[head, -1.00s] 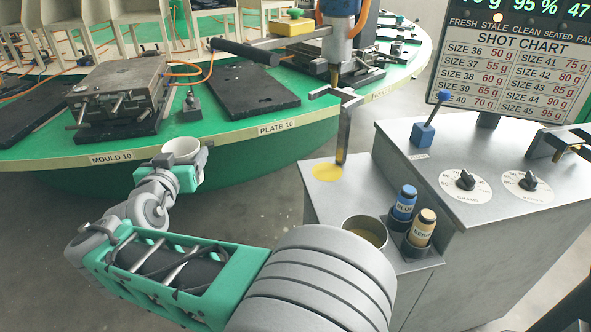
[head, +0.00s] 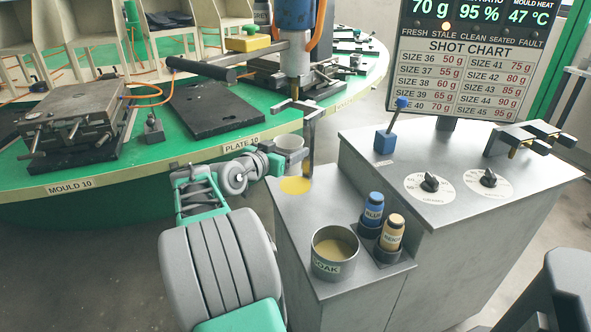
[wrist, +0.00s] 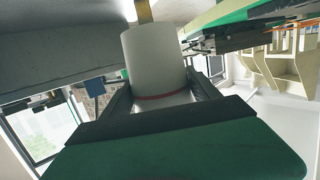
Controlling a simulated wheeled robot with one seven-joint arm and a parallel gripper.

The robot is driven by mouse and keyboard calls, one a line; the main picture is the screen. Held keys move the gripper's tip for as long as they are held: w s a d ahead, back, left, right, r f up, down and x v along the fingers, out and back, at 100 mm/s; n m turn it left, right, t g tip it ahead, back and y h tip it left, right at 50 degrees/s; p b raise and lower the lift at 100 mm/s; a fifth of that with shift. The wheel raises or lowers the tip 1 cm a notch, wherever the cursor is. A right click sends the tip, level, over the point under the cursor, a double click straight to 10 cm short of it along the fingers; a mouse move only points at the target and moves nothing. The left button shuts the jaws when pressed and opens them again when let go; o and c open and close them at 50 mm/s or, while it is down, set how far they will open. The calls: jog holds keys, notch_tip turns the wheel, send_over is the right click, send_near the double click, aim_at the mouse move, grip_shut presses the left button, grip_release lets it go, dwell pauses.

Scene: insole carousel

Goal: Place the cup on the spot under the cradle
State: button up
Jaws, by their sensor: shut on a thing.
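The pale cup (head: 289,143) is at my gripper (head: 277,160), beside the cradle's post and partly hidden by it in the head view. In the wrist view the white cup (wrist: 155,60) sits between the two dark fingers, with a thin red line around it, and my gripper (wrist: 160,97) is shut on it. The cradle (head: 309,145) is a grey post with a forked arm at its top. The yellow spot (head: 296,185) lies on the cabinet top at the foot of the post. The cup is behind and above the spot in the picture, apart from it.
The steel SOAK pot (head: 333,268) and the blue (head: 373,210) and beige (head: 391,235) bottles stand nearer on the cabinet. A blue-and-copper nozzle (head: 297,60) hangs over the cradle. The green carousel (head: 190,162) edge runs behind my arm. The cabinet top (head: 290,215) before the spot is clear.

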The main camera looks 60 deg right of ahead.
aim_at(295, 166)
jog(key=d+f, duration=0.1)
jog(key=f, duration=0.1)
jog(key=d+f+b, duration=0.1)
jog(key=f, duration=0.1)
jog(key=d+f, duration=0.1)
jog(key=f, duration=0.1)
jog(key=shift+s+f, duration=0.3)
jog(key=shift+s, duration=0.05)
jog(key=shift+f+b, duration=0.4)
jog(key=shift+b, duration=0.1)
jog(key=o, duration=1.3)
jog(key=shift+r, duration=0.1)
